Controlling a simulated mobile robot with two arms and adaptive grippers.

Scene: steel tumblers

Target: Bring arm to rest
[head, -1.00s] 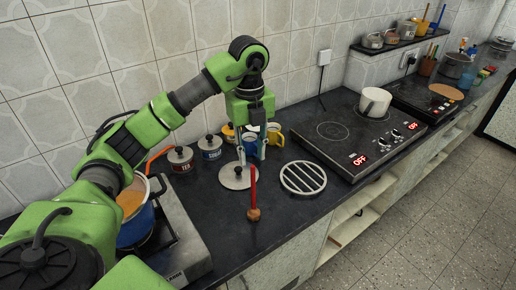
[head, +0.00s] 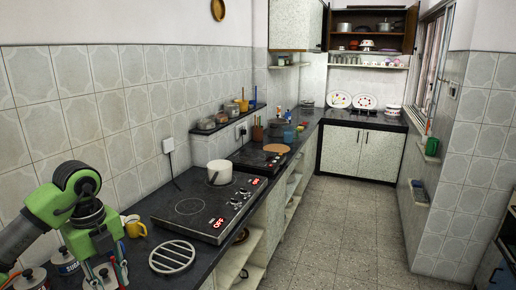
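My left arm comes in from the left edge in the head view, with its green wrist bent down. My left gripper (head: 106,275) hangs over the counter at the lower left. Its fingers look apart, on either side of the knob of a grey steel lid (head: 94,284) that seems to lie on the counter. I cannot tell whether they touch the knob.
A round trivet (head: 172,257) lies right of the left gripper. A yellow mug (head: 135,228) and a sugar canister (head: 65,262) stand close by. A white pot (head: 220,172) sits on the black hob (head: 200,208). The floor (head: 335,225) between counter and right wall is clear.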

